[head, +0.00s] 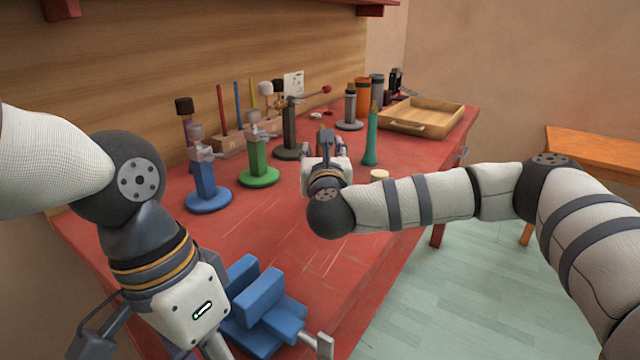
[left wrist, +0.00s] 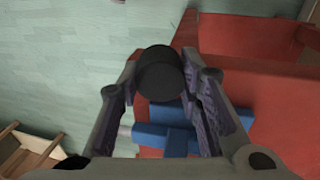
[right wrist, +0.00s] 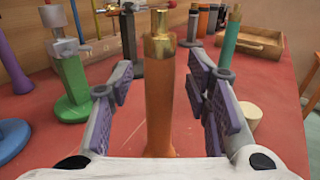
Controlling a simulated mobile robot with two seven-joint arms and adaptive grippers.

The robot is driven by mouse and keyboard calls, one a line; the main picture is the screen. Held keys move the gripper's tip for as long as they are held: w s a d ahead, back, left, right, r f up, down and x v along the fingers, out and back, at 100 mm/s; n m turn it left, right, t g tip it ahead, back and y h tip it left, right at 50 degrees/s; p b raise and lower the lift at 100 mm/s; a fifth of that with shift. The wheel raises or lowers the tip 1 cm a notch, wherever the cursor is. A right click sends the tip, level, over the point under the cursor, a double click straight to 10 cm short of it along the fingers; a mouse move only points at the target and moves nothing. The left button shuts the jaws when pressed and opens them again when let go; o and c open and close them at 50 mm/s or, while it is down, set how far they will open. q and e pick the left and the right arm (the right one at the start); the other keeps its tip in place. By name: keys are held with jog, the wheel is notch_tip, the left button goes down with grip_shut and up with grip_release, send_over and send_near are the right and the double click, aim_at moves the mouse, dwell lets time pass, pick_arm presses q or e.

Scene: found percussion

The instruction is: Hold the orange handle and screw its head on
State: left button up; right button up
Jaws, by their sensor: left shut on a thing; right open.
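The orange handle (right wrist: 158,105) stands upright on the red bench in the right wrist view, with a brass-coloured end on top. My right gripper (right wrist: 160,85) is open, with a finger on each side of the handle and gaps between them. In the head view my right gripper (head: 324,145) hides most of the handle. My left gripper (left wrist: 160,85) is shut on a black cylindrical head (left wrist: 160,73) in the left wrist view. It is held above the near end of the bench. The left fingertips and the black head lie outside the head view.
A blue vise (head: 262,290) sits at the bench's near end, close to my left gripper. Blue (head: 206,185) and green (head: 257,160) stands are left of my right gripper. A teal handle (head: 371,140) and cream cylinder (head: 379,175) are right of it. A wooden tray (head: 440,122) lies farther back.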

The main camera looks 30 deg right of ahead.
pick_arm(q)
jog(key=shift+r, duration=0.1)
pick_arm(e)
jog(key=shift+r, duration=0.15)
grip_shut()
